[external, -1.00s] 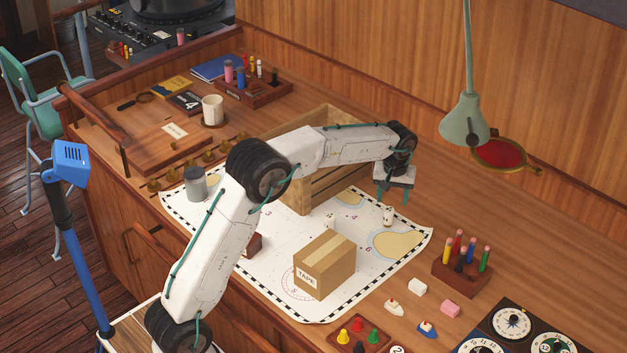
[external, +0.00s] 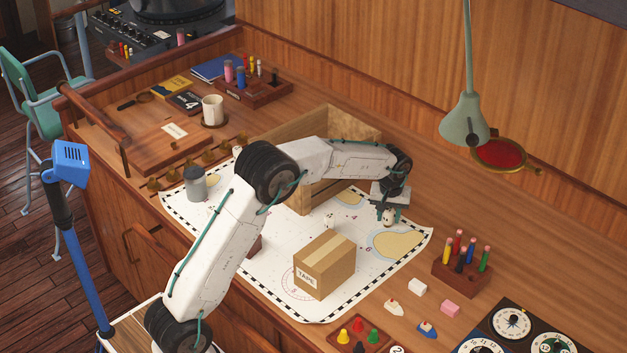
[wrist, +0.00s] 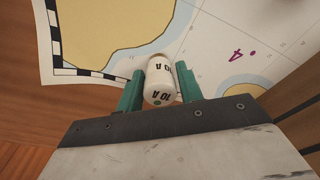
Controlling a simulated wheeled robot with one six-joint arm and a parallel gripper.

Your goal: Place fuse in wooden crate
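The fuse (wrist: 160,82) is a small white cylinder marked "10 A". It stands on the chart and also shows in the external view (external: 389,218). My gripper (wrist: 160,80) is down around it, with one green finger close against each side. No clear gap shows between the fingers and the fuse. My gripper (external: 389,213) is right of the wooden crate in the external view. The wooden crate (external: 352,119) stands behind my arm, which hides part of it. A slatted edge of the crate (wrist: 290,100) shows at the right of the wrist view.
A cardboard tape box (external: 325,266) stands on the chart in front of my gripper. A grey canister (external: 195,184) is at the left. A peg rack (external: 462,273) stands to the right, and a lamp (external: 465,120) hangs behind it. Chart around the fuse is mostly clear.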

